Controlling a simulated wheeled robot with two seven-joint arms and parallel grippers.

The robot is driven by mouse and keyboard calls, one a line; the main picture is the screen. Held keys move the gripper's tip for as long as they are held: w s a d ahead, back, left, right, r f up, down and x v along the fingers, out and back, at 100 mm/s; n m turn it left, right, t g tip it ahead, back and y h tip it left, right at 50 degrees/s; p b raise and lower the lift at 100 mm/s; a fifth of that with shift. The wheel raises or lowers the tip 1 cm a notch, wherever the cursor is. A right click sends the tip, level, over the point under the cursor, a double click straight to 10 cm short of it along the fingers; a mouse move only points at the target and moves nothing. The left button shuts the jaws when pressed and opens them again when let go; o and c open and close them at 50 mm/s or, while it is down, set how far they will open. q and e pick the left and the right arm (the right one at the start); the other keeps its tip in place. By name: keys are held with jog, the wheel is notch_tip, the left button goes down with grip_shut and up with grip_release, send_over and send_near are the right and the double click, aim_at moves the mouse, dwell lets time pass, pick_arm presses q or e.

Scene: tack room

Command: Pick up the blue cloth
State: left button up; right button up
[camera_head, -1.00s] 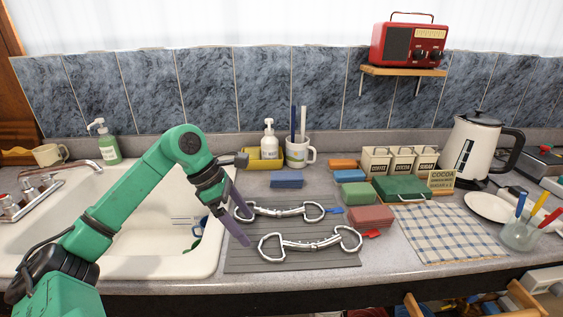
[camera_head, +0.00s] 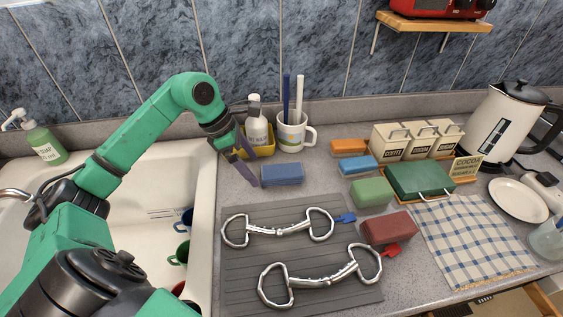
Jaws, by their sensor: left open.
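A small folded blue cloth (camera_head: 282,174) lies flat on the grey counter, behind the ribbed drying mat. A second blue block-shaped piece (camera_head: 358,165) lies farther right; I cannot tell whether it is cloth or sponge. A blue-and-white checked cloth (camera_head: 470,240) is spread flat at the right. My left gripper (camera_head: 255,173) is open and empty, its dark fingers pointing down just left of the folded blue cloth; I cannot tell whether they touch it. My right gripper is not in view.
Two metal bits lie on the mat (camera_head: 237,275). A white mug (camera_head: 291,137) with brushes and a bottle (camera_head: 257,128) stand behind the cloth. Green (camera_head: 371,192) and red (camera_head: 388,229) blocks lie right. The sink (camera_head: 135,240) is left.

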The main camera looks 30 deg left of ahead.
aim_at(278, 170)
pick_arm(q)
jog(key=shift+w+d+r+p, duration=0.1)
jog(key=shift+w+d+p, duration=0.4)
jog(key=shift+w+d, duration=0.45)
jog(key=w+d+p, duration=0.1)
jog(key=d+p, duration=0.1)
jog(key=shift+w+d+r, duration=0.3)
jog(key=shift+w, duration=0.05)
jog(key=x, duration=0.3)
jog(key=shift+s+a+f, duration=0.1)
jog(key=shift+f, duration=0.4)
jog(key=shift+a, duration=0.15)
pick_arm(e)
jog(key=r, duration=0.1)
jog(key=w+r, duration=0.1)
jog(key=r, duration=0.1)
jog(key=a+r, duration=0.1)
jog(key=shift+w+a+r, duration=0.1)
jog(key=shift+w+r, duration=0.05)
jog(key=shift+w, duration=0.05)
pick_arm(q)
jog(key=shift+f+b, duration=0.25)
jog(key=shift+b, duration=0.1)
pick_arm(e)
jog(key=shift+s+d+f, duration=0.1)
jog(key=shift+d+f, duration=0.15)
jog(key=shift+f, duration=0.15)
pick_arm(q)
jog(key=c, duration=1.4)
jog(key=shift+o, duration=0.2)
